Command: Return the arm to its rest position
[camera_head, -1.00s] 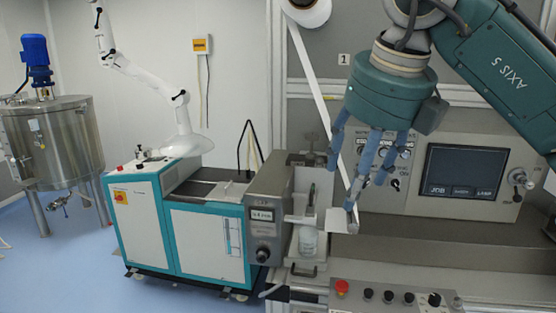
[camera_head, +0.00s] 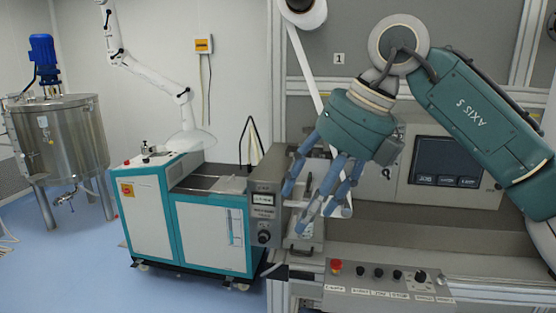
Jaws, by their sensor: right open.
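The gripper hangs in front of the grey machine, next to the small grey box with a display (camera_head: 264,200). Nothing shows between the fingers. They hide part of the spot where a small bottle stood. My left gripper is not in view.
A control panel with a red button (camera_head: 336,265) is below the gripper. A dark screen (camera_head: 446,165) is behind the arm. A steel tank (camera_head: 65,140) stands far left. Blue floor is clear in front.

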